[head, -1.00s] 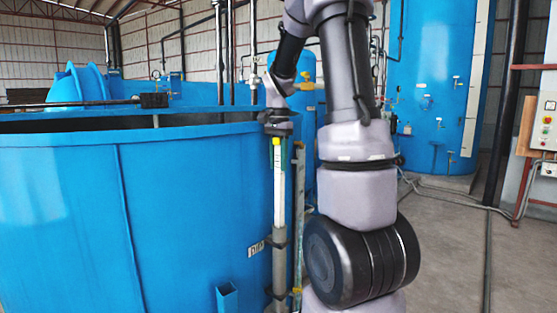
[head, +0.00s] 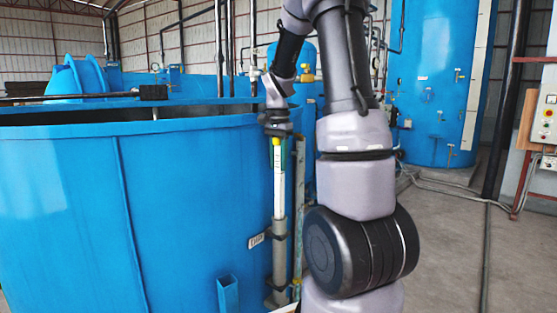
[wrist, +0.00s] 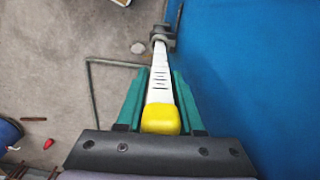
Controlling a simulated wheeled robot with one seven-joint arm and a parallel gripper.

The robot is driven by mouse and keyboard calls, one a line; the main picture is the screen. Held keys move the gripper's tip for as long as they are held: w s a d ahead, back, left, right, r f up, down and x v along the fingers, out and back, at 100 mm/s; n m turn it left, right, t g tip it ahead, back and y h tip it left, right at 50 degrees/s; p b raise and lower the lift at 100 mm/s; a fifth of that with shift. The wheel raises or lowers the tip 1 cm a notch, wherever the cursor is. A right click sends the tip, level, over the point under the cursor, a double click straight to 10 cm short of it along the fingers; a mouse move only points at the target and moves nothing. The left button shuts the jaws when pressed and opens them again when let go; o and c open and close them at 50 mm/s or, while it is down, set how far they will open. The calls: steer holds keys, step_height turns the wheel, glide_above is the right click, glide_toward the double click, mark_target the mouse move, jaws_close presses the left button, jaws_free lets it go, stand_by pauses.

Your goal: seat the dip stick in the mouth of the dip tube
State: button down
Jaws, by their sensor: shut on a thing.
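The dip stick is a white graduated stick (head: 279,190) with a yellow top (head: 276,142). My gripper (head: 277,150) is shut on its upper end and holds it upright beside the blue tank. In the wrist view the green fingers (wrist: 160,78) flank the stick (wrist: 160,88), just beyond the yellow top (wrist: 160,120). The dip tube (head: 279,262) is a grey upright pipe bracketed to the tank's side. The stick lines up with the tube, and its lower visible part meets the tube's mouth. I cannot tell how deep its hidden end reaches.
The large blue open tank (head: 80,210) stands close on the left of the tube; its wall (wrist: 260,80) fills the wrist view's right side. A small blue post (head: 228,294) juts out low in front. Concrete floor (head: 450,250) is open at the right, with a control box (head: 546,120) beyond.

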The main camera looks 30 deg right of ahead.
glide_toward(278, 210)
steer(key=shift+w+d+f, duration=0.15)
steer(key=shift+w+d, duration=0.05)
steer(key=shift+w, duration=0.05)
stand_by(2.0)
steer(key=shift+f, duration=0.4)
steer(key=shift+s+f, duration=0.15)
steer(key=shift+f, duration=0.2)
steer(key=shift+a+f, duration=0.1)
steer(key=shift+f, duration=0.45)
steer(key=shift+a+f, duration=0.1)
steer(key=shift+f, duration=3.7)
steer(key=shift+c, duration=2.3)
jaws_free()
steer(key=shift+r, duration=0.1)
